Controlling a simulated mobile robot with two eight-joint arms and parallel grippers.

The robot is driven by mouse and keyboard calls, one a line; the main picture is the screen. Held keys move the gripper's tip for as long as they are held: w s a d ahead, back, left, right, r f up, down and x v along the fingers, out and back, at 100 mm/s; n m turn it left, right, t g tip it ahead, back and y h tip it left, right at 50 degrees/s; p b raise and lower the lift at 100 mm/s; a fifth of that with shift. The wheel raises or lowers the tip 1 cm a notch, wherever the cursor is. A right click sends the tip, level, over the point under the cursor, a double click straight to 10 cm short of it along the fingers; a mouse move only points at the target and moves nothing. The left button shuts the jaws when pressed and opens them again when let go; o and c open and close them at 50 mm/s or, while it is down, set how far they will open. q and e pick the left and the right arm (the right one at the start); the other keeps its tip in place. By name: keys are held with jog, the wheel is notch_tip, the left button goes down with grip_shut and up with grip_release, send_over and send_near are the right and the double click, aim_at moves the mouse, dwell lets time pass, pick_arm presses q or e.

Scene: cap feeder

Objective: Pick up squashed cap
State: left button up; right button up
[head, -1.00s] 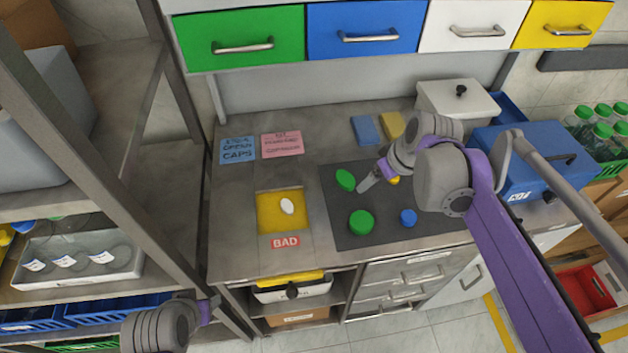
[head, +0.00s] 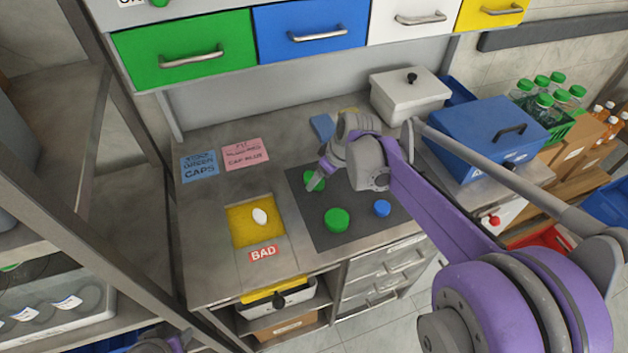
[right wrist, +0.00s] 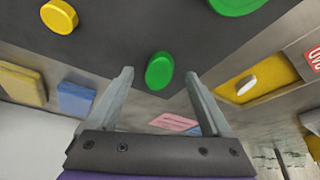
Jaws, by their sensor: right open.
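An oval, squashed-looking green cap (head: 317,178) lies on the dark mat (head: 305,222), near its back left corner. It also shows in the right wrist view (right wrist: 159,70), in line with the gap between my fingers. My right gripper (head: 312,186) is over this cap in the head view and hides part of it. In the right wrist view the right gripper (right wrist: 159,76) is open, one finger to each side of the cap, with nothing held. My left gripper (head: 184,338) is only partly seen at the bottom edge; its fingers cannot be made out.
A round green cap (head: 337,220) and a blue cap (head: 382,208) lie on the mat; a yellow cap (right wrist: 59,17) shows in the wrist view. A yellow recess (head: 239,231) marked BAD holds a white oval cap (head: 260,216). A white lidded box (head: 405,97) stands behind.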

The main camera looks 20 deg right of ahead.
jog(key=shift+x, duration=1.1)
